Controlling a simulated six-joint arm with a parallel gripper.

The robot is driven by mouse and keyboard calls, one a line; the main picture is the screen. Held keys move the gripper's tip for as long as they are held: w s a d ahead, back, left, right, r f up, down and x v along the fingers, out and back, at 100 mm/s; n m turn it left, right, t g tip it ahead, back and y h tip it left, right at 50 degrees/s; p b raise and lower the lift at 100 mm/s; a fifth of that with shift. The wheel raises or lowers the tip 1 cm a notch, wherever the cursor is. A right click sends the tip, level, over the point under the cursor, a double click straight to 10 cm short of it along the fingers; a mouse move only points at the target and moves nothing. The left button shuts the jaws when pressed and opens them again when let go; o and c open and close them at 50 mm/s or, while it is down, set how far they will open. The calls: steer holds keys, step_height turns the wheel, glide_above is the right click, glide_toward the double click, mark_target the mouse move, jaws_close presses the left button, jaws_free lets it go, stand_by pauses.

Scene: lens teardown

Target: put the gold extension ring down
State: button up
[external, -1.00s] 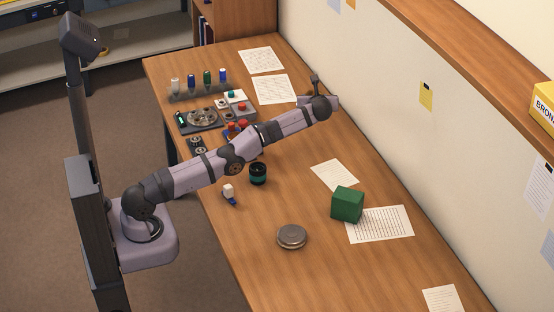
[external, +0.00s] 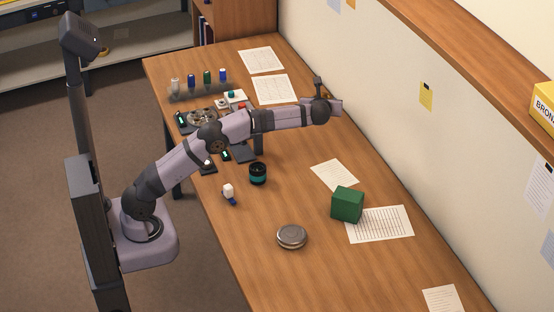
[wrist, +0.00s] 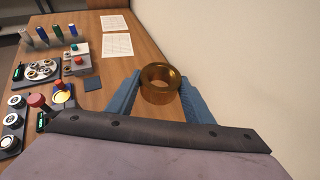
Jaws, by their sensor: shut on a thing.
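The gold extension ring (wrist: 160,92) is a short, wide gold band with an open centre, seen in the wrist view. My gripper (wrist: 160,80) is shut on it, with one blue finger on each side of the ring. In the external view the end of my arm (external: 322,108) is over the far side of the desk, close to the wall. My wrist mostly hides the ring there. I cannot tell how high the ring is above the desk.
Tools stand in a rack (wrist: 55,35) beside a parts tray (wrist: 40,72). A dark square pad (wrist: 93,84) and sheets of paper (wrist: 117,45) lie on the desk. A green block (external: 347,204), a round metal disc (external: 292,236) and a black lens part (external: 258,173) stand nearer.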

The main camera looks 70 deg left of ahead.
steer(key=s+d+f+m+t+h, duration=0.1)
steer(key=s+d+f+m+t, duration=0.1)
steer(key=d+f, duration=0.15)
glide_above(317, 177)
step_height(317, 177, down, 9)
steer(key=shift+m+t+h, duration=0.3)
steer(key=shift+m+h, duration=0.1)
steer(key=shift+f, duration=4.8)
steer(key=shift+f, duration=0.1)
steer(key=shift+f, duration=0.15)
steer(key=o, duration=1.1)
steer(key=shift+r, duration=0.2)
